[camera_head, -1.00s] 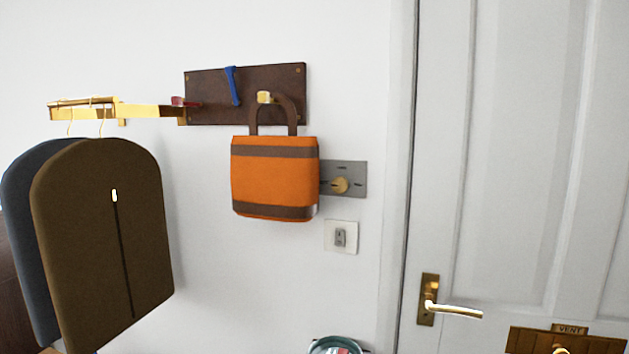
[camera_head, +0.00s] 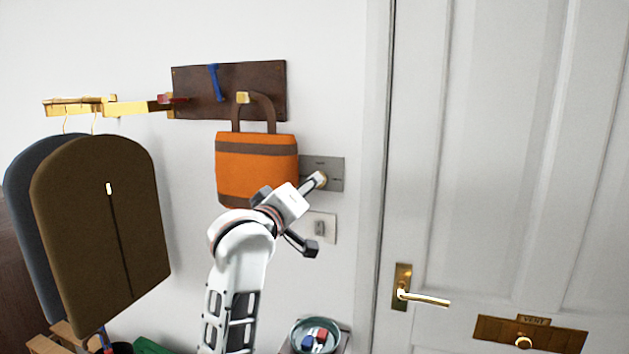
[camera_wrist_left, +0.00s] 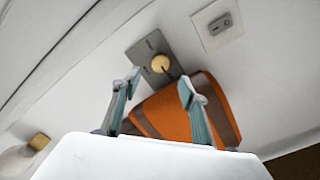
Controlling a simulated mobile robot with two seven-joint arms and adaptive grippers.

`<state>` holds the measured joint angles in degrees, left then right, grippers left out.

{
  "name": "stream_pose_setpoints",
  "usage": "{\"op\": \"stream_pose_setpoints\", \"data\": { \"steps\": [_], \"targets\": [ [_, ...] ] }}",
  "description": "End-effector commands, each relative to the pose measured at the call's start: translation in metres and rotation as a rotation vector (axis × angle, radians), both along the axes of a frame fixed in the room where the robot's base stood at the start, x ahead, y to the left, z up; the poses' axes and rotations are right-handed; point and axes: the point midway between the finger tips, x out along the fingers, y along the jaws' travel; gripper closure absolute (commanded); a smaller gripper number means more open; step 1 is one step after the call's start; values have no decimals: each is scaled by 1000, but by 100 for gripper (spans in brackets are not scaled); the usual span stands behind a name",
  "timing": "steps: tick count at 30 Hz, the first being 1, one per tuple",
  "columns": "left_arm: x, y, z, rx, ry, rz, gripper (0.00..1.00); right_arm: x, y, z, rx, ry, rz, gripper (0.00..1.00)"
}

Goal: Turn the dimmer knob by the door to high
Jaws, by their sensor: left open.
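The round brass dimmer knob (camera_wrist_left: 160,63) sits on a grey metal plate (camera_head: 334,173) on the wall, left of the door. The plate (camera_wrist_left: 141,49) has small dark marks around the knob. A dark pointer line shows on the knob, but its setting is hard to read. My left gripper (camera_head: 314,215) is open and empty in front of the wall. In the wrist view its fingertips (camera_wrist_left: 160,84) are spread to either side just below the knob; contact is not visible. In the head view one finger mostly hides the knob. My right gripper is not in view.
An orange bag (camera_head: 243,158) hangs from a dark hook board (camera_head: 197,93), close beside the plate. The white door (camera_head: 450,150) has a brass handle (camera_head: 425,297). Garment bags (camera_head: 100,210) hang left; a bowl (camera_head: 297,335) stands below.

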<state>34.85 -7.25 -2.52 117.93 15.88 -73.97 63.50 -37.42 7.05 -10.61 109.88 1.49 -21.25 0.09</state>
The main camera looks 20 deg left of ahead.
Motion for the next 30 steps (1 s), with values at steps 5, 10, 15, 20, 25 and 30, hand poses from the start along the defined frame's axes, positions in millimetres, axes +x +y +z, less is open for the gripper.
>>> {"op": "stream_pose_setpoints", "data": {
  "steps": [5,10,15,20,25,30],
  "targets": [
    [26,0,-1,5,3,1,57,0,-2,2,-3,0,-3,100],
    [51,-1,-1,4,3,1,57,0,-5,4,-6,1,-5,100],
    [66,-2,-1,4,2,1,57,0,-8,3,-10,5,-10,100],
    [70,-2,-2,4,2,1,57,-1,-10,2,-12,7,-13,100],
    [70,-2,-2,3,2,1,57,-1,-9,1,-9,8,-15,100],
    [70,-2,-2,3,2,1,93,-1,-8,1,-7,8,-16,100]
  ]
}}
